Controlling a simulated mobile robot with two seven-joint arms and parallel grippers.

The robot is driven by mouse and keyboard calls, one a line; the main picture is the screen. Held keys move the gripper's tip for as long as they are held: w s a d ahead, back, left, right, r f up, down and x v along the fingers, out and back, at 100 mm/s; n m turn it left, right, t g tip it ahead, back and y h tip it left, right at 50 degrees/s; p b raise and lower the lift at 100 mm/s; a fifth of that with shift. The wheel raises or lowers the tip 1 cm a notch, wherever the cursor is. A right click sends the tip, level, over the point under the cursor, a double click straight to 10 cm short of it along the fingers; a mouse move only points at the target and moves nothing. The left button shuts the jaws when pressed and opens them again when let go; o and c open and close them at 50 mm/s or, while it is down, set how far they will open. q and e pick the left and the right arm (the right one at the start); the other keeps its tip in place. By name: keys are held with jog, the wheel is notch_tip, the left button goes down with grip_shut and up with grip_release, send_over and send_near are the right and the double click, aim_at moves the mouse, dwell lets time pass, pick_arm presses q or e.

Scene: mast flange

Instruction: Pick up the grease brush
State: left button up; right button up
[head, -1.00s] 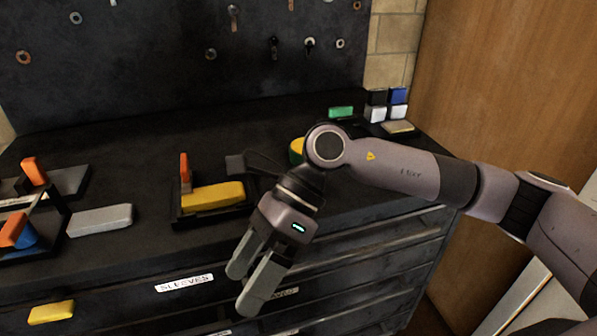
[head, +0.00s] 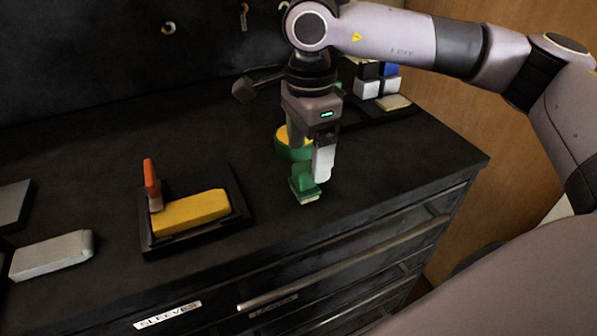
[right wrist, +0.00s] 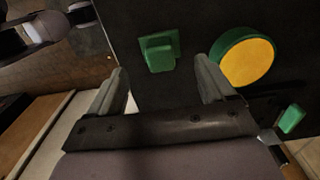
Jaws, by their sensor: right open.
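The grease brush, as I take it, is the small green piece (head: 304,184) with a pale lower edge on the dark bench top, near its front edge. It also shows in the right wrist view (right wrist: 158,52), ahead of and between the fingertips. My right gripper (head: 311,165) is open and points down just above the brush, partly covering it. In the right wrist view its two fingers (right wrist: 163,72) are spread, with nothing held. I cannot tell whether they touch the brush. My left gripper is not in view.
A green tin with a yellow top (right wrist: 247,62) stands close beside the brush, partly behind my gripper in the head view. A black tray (head: 246,212) holds a yellow block (head: 190,213) and an orange upright (head: 151,185). A grey block (head: 50,255) lies left. Small cubes (head: 368,89) stand at back right.

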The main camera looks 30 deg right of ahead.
aim_at(305, 166)
jog(key=f, duration=0.6)
jog(key=shift+a+f+p, duration=0.1)
jog(key=shift+a+p, duration=0.15)
jog(key=shift+p, duration=0.15)
jog(key=shift+w, duration=0.1)
jog(key=c, duration=1.2)
